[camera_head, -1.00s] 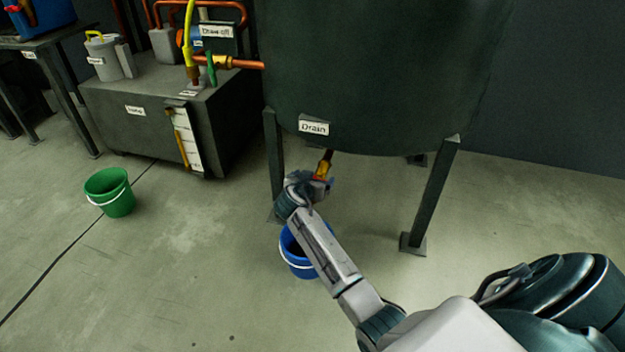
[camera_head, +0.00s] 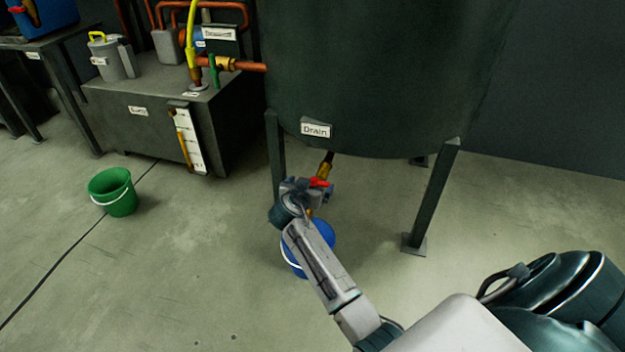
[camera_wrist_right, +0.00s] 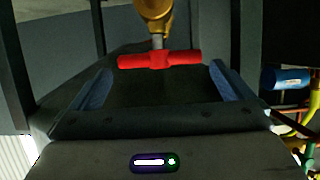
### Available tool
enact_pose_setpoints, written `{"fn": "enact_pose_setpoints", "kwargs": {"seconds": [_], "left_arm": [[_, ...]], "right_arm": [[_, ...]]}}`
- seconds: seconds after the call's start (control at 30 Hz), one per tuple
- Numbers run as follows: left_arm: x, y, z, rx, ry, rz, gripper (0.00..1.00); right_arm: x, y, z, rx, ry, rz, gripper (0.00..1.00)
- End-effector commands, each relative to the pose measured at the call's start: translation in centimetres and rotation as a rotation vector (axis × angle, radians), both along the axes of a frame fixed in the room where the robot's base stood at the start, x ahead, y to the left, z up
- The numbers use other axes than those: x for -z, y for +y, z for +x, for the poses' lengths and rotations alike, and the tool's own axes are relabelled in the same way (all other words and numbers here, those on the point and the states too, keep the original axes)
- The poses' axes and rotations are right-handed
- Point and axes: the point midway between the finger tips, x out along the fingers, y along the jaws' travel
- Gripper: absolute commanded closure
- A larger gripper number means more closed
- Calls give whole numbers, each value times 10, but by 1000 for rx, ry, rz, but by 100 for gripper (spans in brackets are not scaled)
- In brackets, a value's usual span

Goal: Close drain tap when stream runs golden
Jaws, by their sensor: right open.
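The drain tap (camera_head: 325,167) is a brass valve under the dark tank, below the "Drain" label (camera_head: 316,130). Its red handle (camera_head: 319,183) lies crosswise to the brass body. My right gripper (camera_head: 320,190) is at the tap, open and empty. In the right wrist view the red T-shaped handle (camera_wrist_right: 160,60) is just beyond and between the spread fingertips of the right gripper (camera_wrist_right: 160,72), and the brass body (camera_wrist_right: 155,8) is behind it. A blue bucket (camera_head: 322,238) stands below, partly hidden by my arm. A golden-brown patch shows below the gripper; I cannot tell whether it is liquid. My left gripper is out of view.
The tank (camera_head: 380,80) stands on dark legs (camera_head: 432,195) to either side of the tap. A green bucket (camera_head: 113,192) stands on open floor at the left. A grey box (camera_head: 150,120) with copper pipes is left of the tank.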

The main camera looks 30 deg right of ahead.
Motion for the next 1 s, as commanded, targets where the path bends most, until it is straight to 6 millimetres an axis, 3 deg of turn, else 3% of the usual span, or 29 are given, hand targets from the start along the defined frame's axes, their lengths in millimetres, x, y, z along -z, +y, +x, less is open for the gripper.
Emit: {"fn": "enact_pose_setpoints", "kwargs": {"seconds": [0.4,1.0], "left_arm": [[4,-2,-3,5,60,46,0],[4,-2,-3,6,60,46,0]], "right_arm": [[-24,42,-35,1,-1,2,0],[-25,45,-38,0,-1,1,0]]}}
